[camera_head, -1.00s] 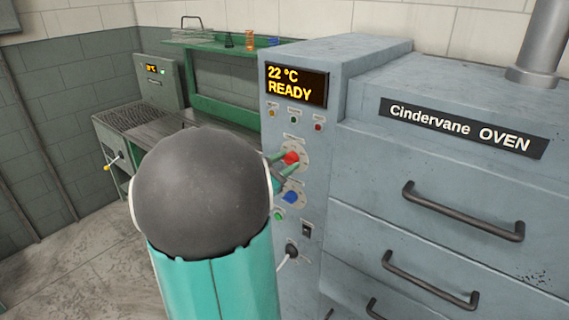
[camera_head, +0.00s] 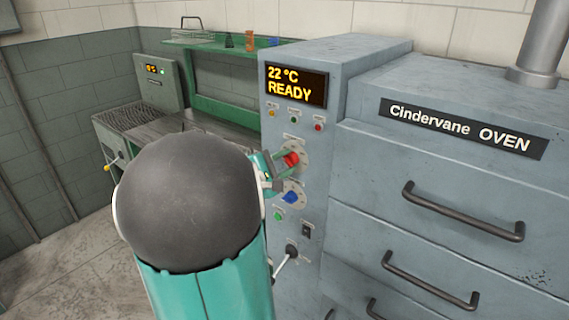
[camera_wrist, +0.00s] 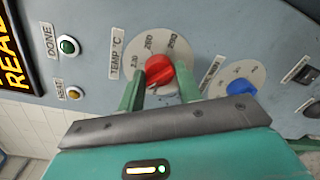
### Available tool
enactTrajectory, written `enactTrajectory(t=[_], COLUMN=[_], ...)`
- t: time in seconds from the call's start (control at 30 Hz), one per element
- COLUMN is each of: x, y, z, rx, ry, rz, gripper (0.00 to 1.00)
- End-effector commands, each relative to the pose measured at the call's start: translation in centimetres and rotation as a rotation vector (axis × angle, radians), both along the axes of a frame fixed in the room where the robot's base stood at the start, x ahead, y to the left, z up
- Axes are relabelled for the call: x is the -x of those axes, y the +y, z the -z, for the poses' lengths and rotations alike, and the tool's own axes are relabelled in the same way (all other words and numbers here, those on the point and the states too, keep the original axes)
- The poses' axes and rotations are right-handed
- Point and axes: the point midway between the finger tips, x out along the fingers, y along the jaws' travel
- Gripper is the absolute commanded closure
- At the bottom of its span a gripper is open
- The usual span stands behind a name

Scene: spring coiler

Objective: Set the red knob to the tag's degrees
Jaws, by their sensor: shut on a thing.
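The red knob (camera_wrist: 158,68) sits on a pale dial marked with numbers that look like 230, 260 and 290, beside a "TEMP °C" label. In the head view the red knob (camera_head: 291,158) is on the grey oven panel below the display. My gripper (camera_wrist: 160,78) has its two green fingers on either side of the knob and is shut on it. The knob's exact pointer setting is hard to read. I cannot make out a tag with degrees in these views.
The display (camera_head: 296,85) reads "22 °C READY". A blue knob (camera_head: 291,197) sits just below the red one, with a green button (camera_head: 279,216) and a dark switch (camera_head: 306,231) lower. Oven drawers with handles (camera_head: 463,212) stand at right.

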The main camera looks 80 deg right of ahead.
Motion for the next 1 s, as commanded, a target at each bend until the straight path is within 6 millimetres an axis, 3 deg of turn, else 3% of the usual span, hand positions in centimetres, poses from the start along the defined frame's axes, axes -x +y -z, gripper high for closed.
enactTrajectory(t=[0.5, 0.53, 0.6, 1.0], x=[-0.27, -0.27, -0.24, -0.43], y=[-0.05, -0.05, -0.05, 0.58], z=[-0.28, -0.29, -0.27, -0.16], rx=[0.014, 0.015, 0.014, 0.011], ry=[-0.021, -0.021, -0.021, -0.022], rz=[-0.007, -0.006, -0.005, -0.004], gripper=[0.88, 0.6, 0.46, 0.45])
